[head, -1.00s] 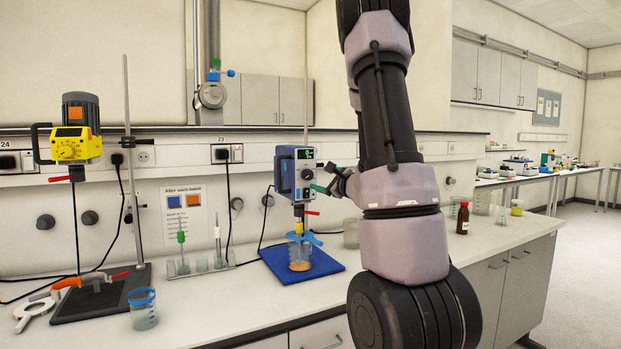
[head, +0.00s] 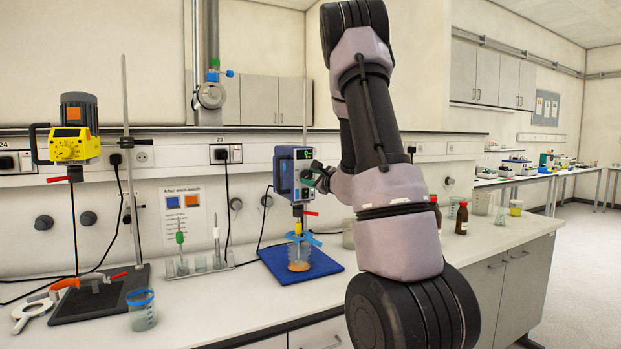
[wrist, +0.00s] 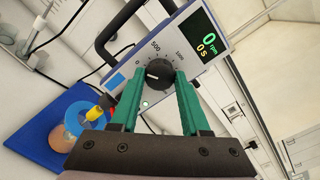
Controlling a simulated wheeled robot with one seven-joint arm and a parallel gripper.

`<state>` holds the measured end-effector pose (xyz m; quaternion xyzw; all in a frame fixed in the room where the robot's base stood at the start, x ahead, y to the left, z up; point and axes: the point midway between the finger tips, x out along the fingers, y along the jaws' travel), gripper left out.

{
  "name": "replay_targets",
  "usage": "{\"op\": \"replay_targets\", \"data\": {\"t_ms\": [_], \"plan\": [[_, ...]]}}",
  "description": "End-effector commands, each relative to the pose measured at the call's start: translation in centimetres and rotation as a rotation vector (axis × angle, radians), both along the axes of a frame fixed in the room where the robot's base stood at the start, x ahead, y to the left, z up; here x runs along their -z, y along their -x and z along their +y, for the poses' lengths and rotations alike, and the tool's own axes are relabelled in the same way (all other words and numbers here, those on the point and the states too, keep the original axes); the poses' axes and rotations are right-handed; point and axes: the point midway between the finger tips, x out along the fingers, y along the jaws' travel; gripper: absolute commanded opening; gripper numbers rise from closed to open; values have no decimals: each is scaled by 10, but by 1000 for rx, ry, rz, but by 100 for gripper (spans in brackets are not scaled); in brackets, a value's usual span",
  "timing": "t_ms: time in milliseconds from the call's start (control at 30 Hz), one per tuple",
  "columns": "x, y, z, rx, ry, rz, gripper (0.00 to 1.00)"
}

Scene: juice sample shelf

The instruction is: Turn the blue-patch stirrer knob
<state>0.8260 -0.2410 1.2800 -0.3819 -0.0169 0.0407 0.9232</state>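The blue stirrer (head: 284,176) hangs on a stand above a blue mat, with its control face toward my gripper. In the wrist view its dark round knob (wrist: 158,73) shows a light pointer mark, with a scale around it. The display (wrist: 203,42) reads 0 rpm and 0 s. My gripper (wrist: 160,75) is open, its green fingers appearing on either side of the knob with gaps between. I cannot tell how deep the tips reach. In the head view my gripper (head: 316,177) is close at the stirrer's face, and the knob is largely hidden there.
A yellow stirrer (head: 70,146) is at the left. Brown bottles (head: 462,218) and glassware stand at the right. The front bench middle is clear.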

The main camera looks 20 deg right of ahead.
Motion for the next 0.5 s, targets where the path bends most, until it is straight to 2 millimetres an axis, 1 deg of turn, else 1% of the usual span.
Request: {"op": "replay_targets", "data": {"t_ms": [267,500], "plan": [[0,0,0,-1,-27,2,0],[0,0,0,-1,-146,5,0]]}}
